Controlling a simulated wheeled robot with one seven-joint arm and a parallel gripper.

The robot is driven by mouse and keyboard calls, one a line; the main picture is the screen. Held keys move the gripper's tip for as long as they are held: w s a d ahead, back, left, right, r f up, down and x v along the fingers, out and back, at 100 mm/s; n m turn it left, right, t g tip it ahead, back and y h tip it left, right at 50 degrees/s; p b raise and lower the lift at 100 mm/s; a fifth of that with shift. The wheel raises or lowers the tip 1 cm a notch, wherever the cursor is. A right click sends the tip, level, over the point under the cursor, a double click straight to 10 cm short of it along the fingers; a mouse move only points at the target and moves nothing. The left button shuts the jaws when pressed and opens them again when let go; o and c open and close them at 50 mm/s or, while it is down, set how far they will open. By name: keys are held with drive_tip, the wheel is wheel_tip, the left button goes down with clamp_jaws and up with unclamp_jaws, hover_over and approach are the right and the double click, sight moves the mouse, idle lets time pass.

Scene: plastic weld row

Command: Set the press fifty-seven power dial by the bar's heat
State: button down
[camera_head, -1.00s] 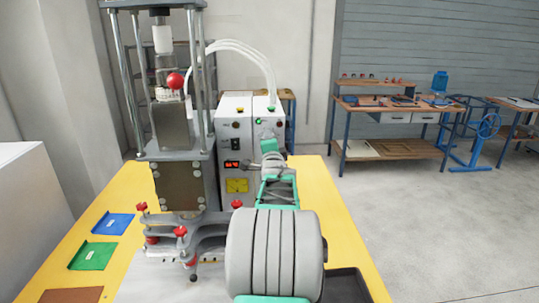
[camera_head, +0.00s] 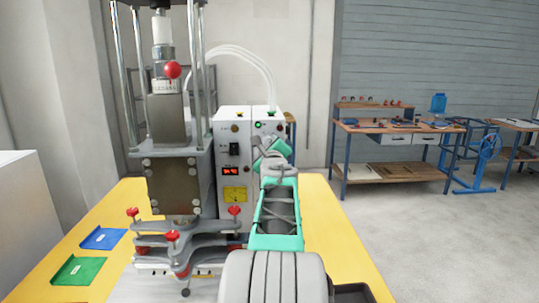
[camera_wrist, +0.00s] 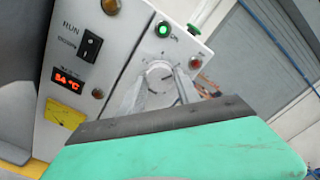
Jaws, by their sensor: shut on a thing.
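The grey power dial (camera_wrist: 160,72) is on the white control box's front (camera_wrist: 115,60), with small scale marks around it. My gripper (camera_wrist: 160,88) has one finger on each side of the dial's knob and is shut on it. In the head view my gripper (camera_head: 268,145) is against the box (camera_head: 234,150) and hides the dial. A display (camera_wrist: 72,81) shows red digits that look like 54 °C, though the first digit is unclear. A green lamp (camera_wrist: 164,30) marked ON is lit above the dial. The grey press (camera_head: 180,185) stands left of the box.
A black RUN switch (camera_wrist: 90,46) and a yellow label (camera_wrist: 64,113) are left of the dial. Blue (camera_head: 103,238) and green (camera_head: 79,270) trays lie on the yellow table (camera_head: 335,240). A workbench (camera_head: 390,140) stands behind at right.

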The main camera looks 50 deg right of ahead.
drive_tip(key=shift+m+b, duration=1)
drive_tip(key=shift+m, duration=1.1)
drive_tip(key=c, duration=0.9)
unclamp_jaws()
drive_tip(key=b+v, duration=0.1)
drive_tip(key=v, duration=0.7)
drive_tip(key=shift+b, duration=0.3)
